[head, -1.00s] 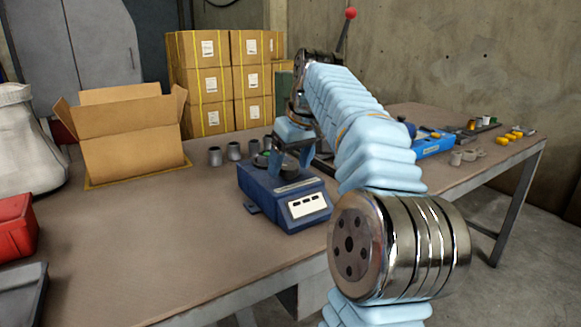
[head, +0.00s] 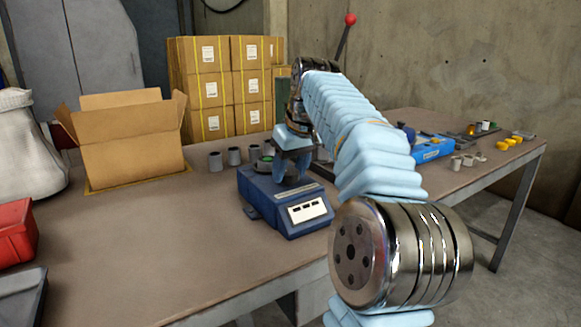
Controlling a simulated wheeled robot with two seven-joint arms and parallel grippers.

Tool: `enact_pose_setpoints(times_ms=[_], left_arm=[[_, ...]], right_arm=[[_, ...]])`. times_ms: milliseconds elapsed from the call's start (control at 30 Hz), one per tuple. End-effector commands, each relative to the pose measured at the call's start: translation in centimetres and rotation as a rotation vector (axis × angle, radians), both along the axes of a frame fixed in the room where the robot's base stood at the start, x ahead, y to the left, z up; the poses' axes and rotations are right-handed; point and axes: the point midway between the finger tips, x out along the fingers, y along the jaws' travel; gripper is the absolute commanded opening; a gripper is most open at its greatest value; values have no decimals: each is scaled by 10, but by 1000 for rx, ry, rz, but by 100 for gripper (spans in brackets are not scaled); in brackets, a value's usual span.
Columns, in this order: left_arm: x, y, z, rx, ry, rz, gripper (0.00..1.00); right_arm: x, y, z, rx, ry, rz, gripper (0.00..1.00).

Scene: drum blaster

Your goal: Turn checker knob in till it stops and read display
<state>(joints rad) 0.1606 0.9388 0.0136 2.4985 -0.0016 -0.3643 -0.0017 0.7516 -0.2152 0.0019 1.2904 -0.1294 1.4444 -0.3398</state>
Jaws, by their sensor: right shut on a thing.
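The checker is a blue box (head: 262,200) on the workbench, with a white display panel (head: 307,211) on its front corner. The panel shows small dark windows; any reading is too small to make out. My right gripper (head: 291,178) points down at the top of the checker, towards its right side. It is shut on what appears to be the checker knob, which the fingers hide. A round dark fitting with a green part (head: 266,160) sits on the checker's top, just left of the fingers. My left gripper is not in view.
Several grey cylinders (head: 234,156) stand behind the checker. An open cardboard box (head: 130,150) is at the left, with red (head: 16,235) and dark bins at the near left edge. A blue device (head: 432,149) and small parts lie at the right. The bench's front middle is clear.

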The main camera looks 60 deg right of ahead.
Motion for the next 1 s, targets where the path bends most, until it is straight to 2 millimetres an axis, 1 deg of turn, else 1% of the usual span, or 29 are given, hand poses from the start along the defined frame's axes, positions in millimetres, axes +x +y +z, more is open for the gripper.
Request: enact_pose_setpoints(times_ms=[167, 700, 1000], left_arm=[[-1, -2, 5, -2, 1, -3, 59], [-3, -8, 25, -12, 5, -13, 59], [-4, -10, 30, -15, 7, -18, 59]], right_arm=[[1, 1, 2, 0, 0, -96, 18], [2, 3, 2, -1, 0, -523, 18], [3, 3, 2, -1, -2, -664, 18]])
